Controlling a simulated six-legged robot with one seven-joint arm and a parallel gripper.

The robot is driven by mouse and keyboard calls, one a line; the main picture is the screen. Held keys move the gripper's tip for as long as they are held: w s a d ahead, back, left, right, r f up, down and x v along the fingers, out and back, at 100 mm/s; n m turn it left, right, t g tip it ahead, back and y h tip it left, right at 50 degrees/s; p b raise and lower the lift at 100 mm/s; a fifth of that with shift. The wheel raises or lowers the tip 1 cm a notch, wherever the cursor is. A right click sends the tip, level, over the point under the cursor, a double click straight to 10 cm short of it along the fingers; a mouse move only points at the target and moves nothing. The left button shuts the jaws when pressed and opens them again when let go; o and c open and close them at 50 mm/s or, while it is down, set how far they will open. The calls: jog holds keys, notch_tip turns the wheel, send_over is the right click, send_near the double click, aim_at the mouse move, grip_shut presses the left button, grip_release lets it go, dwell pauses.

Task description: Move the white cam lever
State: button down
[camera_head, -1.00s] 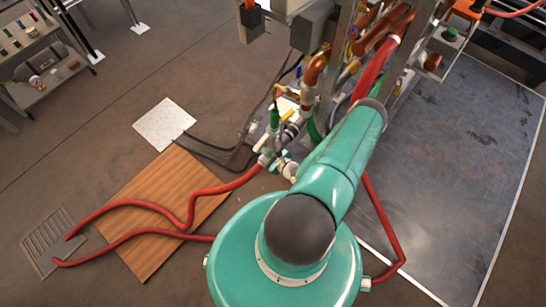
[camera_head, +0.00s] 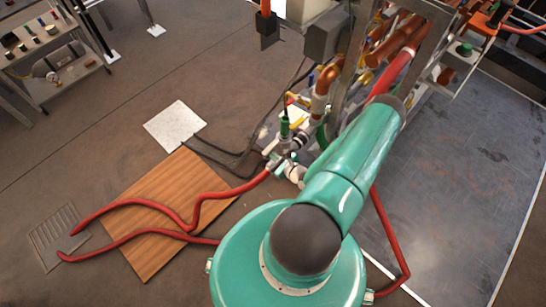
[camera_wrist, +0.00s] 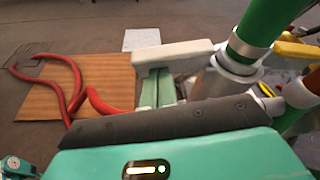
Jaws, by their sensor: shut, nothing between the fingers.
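The white cam lever (camera_wrist: 175,52) lies roughly level across the middle of the wrist view, beside a grey metal fitting (camera_wrist: 212,82) and a green cylinder (camera_wrist: 255,28). My gripper (camera_wrist: 157,78) shows as pale green fingers, closed together, with their tips at the near edge of the lever. Whether they touch it is hard to tell. Nothing is held between them. In the head view a small white lever-like part (camera_head: 269,148) shows by the green-handled valve (camera_head: 284,128).
Copper pipes (camera_head: 327,78) and a metal frame (camera_head: 358,45) crowd the area behind the valve. Red hoses (camera_head: 150,204) run over a wooden board (camera_head: 165,230) to a floor drain (camera_head: 57,235). A white floor plate (camera_head: 175,125) lies left.

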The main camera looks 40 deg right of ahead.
jog(key=shift+r, duration=0.35)
